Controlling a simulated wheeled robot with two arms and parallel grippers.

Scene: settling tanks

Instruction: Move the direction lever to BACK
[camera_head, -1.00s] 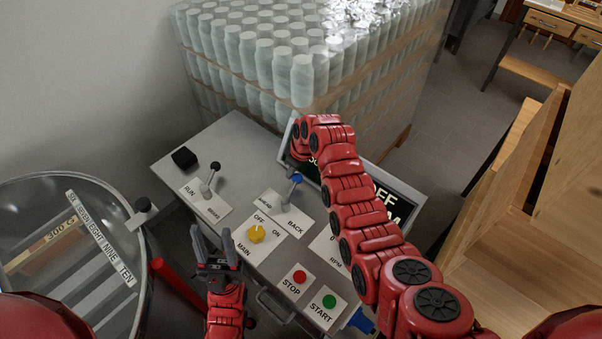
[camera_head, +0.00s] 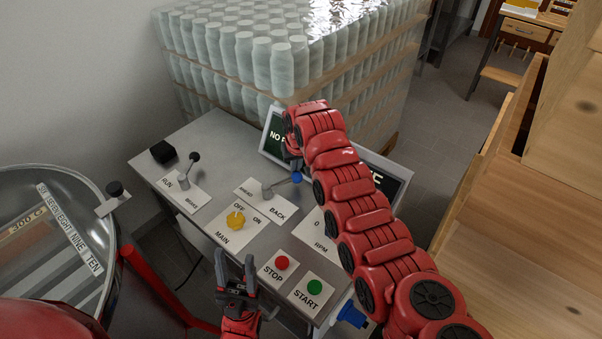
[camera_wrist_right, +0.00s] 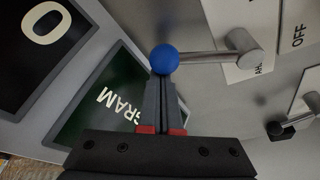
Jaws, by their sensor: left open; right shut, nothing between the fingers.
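The direction lever has a blue knob (camera_head: 296,178) on a grey stem, above a white plate (camera_head: 255,205) marked AHEAD and BACK. In the head view its stem leans to the right from its base. In the right wrist view the blue knob (camera_wrist_right: 165,58) is at the tips of my right gripper (camera_wrist_right: 163,82), which is shut with nothing between its fingers. The tips look against the knob; exact contact is unclear. My left gripper (camera_head: 236,262) is open and empty, in front of the panel.
A black-knobbed RUN/BRAKE lever (camera_head: 188,166), a yellow MAIN knob (camera_head: 236,219), a red STOP button (camera_head: 282,262) and a green START button (camera_head: 315,287) share the panel. A screen (camera_head: 385,180) stands behind my right arm. Wrapped jars (camera_head: 270,60) stand behind.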

